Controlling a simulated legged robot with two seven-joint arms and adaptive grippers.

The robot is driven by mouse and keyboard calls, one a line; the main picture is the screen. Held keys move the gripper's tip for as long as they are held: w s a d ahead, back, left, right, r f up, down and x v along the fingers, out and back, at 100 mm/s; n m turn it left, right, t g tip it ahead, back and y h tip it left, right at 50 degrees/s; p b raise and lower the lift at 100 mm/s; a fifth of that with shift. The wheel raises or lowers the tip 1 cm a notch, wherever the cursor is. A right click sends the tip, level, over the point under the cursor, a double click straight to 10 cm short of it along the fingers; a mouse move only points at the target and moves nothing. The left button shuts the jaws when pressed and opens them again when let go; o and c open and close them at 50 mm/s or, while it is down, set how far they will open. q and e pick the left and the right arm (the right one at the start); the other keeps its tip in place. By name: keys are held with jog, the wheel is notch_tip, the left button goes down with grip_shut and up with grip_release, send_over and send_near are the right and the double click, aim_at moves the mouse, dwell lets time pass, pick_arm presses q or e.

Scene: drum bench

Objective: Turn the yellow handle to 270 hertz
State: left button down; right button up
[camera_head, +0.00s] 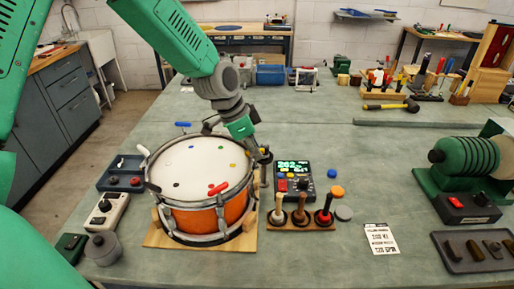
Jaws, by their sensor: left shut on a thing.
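An orange drum (205,221) with a white head (190,170) stands on a wooden base. Handles sit around its rim, among them a red one (218,188) at the front and a blue one (183,124) at the back. My left gripper (262,154) points down at the drum's right rim, shut on a small part there. The yellow handle cannot be made out clearly; the gripper covers that spot. A tuner (293,182) with green digits stands just right of the drum; the digits look like 262 but are too small to be sure. My right gripper is out of view.
A wooden rack with several mallets (300,217) stands close right of the drum. A printed card (380,239) lies further right, near a green machine (467,165) and a dark tray (474,251). Small boxes (105,209) line the drum's left side.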

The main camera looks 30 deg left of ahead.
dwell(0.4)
pick_arm(q)
jog(key=c, duration=1.7)
grip_release()
jog(key=shift+c, duration=0.2)
jog(key=shift+o, duration=0.7)
jog(key=shift+a, duration=0.2)
jog(key=shift+a+r, duration=0.1)
jog(key=shift+r, duration=0.05)
jog(key=v, duration=1.1)
jog(key=shift+a+r, duration=0.15)
jog(key=shift+r, duration=0.05)
jog(key=shift+s, duration=0.1)
